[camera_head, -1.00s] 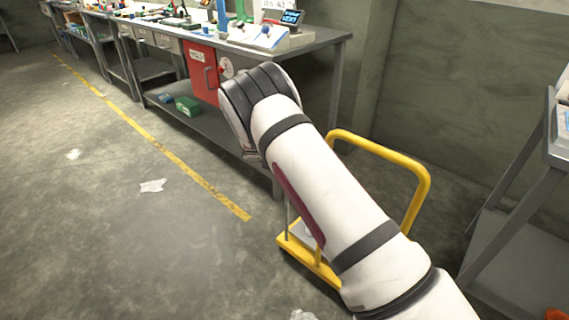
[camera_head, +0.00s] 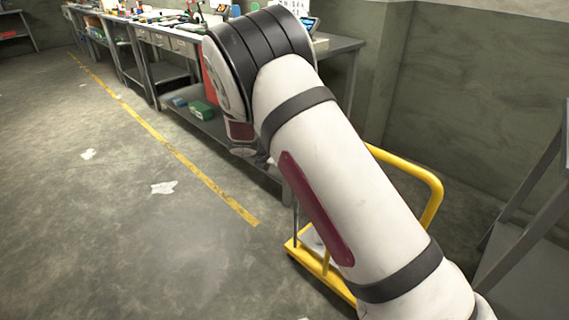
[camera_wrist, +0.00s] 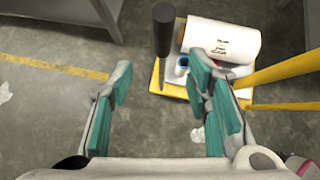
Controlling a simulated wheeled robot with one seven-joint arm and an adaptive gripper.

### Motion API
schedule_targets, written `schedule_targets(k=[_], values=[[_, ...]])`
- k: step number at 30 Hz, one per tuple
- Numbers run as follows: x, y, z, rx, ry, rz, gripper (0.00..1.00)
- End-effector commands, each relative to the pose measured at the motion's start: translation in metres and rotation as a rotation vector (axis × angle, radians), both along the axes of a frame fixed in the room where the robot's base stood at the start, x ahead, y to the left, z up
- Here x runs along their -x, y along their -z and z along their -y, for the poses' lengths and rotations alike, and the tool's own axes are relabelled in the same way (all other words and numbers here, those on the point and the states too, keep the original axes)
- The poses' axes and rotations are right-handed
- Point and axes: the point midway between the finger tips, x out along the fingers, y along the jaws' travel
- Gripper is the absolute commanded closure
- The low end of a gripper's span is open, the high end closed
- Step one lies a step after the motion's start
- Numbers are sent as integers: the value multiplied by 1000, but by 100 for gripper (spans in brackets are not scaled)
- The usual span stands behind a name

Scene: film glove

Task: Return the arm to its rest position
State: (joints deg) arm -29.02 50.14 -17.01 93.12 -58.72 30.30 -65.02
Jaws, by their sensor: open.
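My arm (camera_head: 320,170) reaches up from the lower right in the head view and bends at its dark-banded joint in front of the workbench. My gripper itself is hidden behind the arm there. In the wrist view my gripper (camera_wrist: 160,95) is open, with its two teal-padded fingers wide apart and nothing between them. It is above the floor, on the near side of a yellow cart.
The yellow cart (camera_head: 335,284) stands beside my arm. In the wrist view it carries a white film roll (camera_wrist: 222,40) and a dark upright cylinder (camera_wrist: 163,30). A workbench (camera_head: 345,44) holds several items. The floor at left is mostly clear, with white scraps (camera_head: 163,187).

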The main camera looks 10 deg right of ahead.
Motion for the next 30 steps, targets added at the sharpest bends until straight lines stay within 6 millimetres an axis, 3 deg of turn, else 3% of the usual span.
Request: schedule_targets(k=[8,11,14,21,30], values=[[2,-8,4,-15,28,11,55],[12,-30,17,-61,115,42,55],[32,-65,37,-138,262,91,55],[110,-144,81,-350,673,208,55],[230,-211,110,-583,1149,315,55]])
